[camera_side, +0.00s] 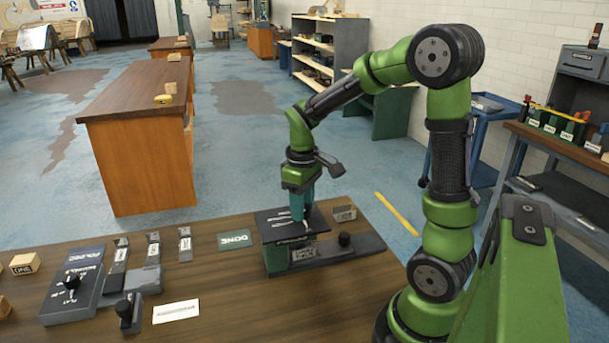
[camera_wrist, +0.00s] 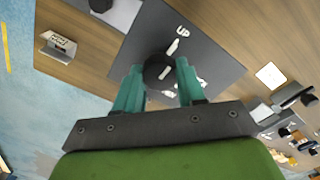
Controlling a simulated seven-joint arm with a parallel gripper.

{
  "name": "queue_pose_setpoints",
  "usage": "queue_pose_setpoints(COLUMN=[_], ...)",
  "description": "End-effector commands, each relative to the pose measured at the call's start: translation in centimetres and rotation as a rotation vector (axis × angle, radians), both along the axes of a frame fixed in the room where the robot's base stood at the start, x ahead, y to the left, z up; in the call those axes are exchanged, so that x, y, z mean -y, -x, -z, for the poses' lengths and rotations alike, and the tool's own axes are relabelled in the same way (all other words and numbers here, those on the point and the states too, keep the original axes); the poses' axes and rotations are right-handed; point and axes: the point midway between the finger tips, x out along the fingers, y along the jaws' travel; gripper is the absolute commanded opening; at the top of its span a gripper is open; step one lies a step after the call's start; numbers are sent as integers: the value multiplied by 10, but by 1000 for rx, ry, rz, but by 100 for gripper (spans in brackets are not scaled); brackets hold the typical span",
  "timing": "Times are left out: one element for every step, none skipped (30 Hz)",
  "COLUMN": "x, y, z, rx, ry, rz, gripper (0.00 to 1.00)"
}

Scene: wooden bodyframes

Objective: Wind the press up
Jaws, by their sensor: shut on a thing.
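The press (camera_side: 291,254) is a dark box with a flat black top plate, standing on the wooden bench in the side view. Its top plate (camera_wrist: 205,45) shows in the wrist view, with a white "UP" mark and a white line beside a round black knob (camera_wrist: 158,72). The knob has a white pointer stripe. My gripper (camera_side: 301,216) points down onto the top plate. In the wrist view its teal fingers (camera_wrist: 159,70) stand on either side of the knob and are shut on it. In the side view the fingers hide the knob.
A dark base with a black ball knob (camera_side: 345,240) extends right of the press. A small labelled block (camera_side: 344,213) stands behind it. A green "DONE" plate (camera_side: 234,239) lies to the left. A white card (camera_side: 176,311) lies in front.

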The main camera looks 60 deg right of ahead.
Motion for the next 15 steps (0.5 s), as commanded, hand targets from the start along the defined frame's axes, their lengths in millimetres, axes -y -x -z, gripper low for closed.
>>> queue_pose_setpoints(x=[0,0,0,0,0,0,0,0,0,0,0,0,0,0,0], y=[-1,-1,-1,-1,-1,-1,-1,-1,-1,-1,-1,-1,-1,-1,-1], z=[-1,-1,-2,-2,-2,-2,-2,-2,-2,-2,-2,-2,-2,-2,-2], rx=[4,5,5,5,5,5,5,5,5,5,5,5,5,5,5], ry=[1,1,1,1,1,1,1,1,1,1,2,2,2,2,2], rz=[-10,-15,-21,-24,-28,-31,-33,-34,-35,-35,-36,-36,-36,-36,-36], gripper=[9,9,9,9,9,9,9,9,9,9,9,9,9,9,9])
